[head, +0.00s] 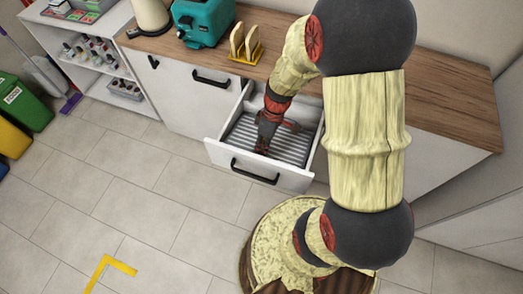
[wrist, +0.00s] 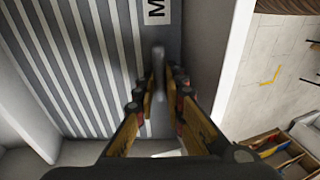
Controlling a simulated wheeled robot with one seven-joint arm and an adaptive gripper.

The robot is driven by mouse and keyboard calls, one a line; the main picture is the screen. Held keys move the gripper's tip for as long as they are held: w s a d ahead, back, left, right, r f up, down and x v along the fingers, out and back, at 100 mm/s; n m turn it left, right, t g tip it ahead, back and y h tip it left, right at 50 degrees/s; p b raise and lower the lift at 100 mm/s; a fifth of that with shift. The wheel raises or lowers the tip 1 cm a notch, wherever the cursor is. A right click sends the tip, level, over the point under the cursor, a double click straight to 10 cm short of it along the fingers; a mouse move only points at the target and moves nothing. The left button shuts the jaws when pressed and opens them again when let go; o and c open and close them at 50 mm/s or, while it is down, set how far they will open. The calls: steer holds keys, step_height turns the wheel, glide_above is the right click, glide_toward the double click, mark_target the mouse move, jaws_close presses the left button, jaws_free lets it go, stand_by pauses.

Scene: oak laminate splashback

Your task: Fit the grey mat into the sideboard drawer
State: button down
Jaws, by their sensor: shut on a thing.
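The sideboard drawer (head: 211,153) stands pulled open, with a white front and a black handle. The grey mat (head: 290,153) has light stripes and lies inside the drawer walls; in the wrist view the mat (wrist: 70,60) fills the upper left, with part of a white label at its top. My gripper (head: 262,149) reaches down into the drawer. In the wrist view my gripper (wrist: 162,82) is shut on a thin grey upright piece, seemingly a grip of the mat. I cannot tell whether the whole mat rests on the drawer floor.
The wooden worktop (head: 440,105) above holds a teal toaster (head: 203,20), a yellow rack (head: 245,42) and a cream kettle (head: 151,16). A shelf unit (head: 75,40) and bins (head: 24,103) stand at the left. The tiled floor (head: 150,190) before the drawer is clear.

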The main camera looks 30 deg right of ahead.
steer(key=shift+f, duration=0.1)
steer(key=c, duration=1.8)
jaws_free()
steer(key=shift+c, duration=0.2)
steer(key=s+p+v, duration=0.1)
steer(key=p+v, duration=0.4)
steer(key=v, duration=0.7)
steer(key=s+a+r+m+t+h, duration=0.1)
steer(key=s+a+r+m+t, duration=0.1)
steer(key=r, duration=0.5)
steer(key=s+a+r+m+t+h, duration=0.1)
steer(key=s+a+r+m+t, duration=0.1)
steer(key=r, duration=0.6)
steer(key=s+a+r+m+t+h, duration=0.1)
steer(key=s+a+r+m+t, duration=0.1)
steer(key=a+r, duration=0.3)
step_height(320, 180, up, 3)
steer(key=shift+s+r+m, duration=0.2)
steer(key=shift+s+m, duration=0.5)
steer(key=shift+s, duration=0.05)
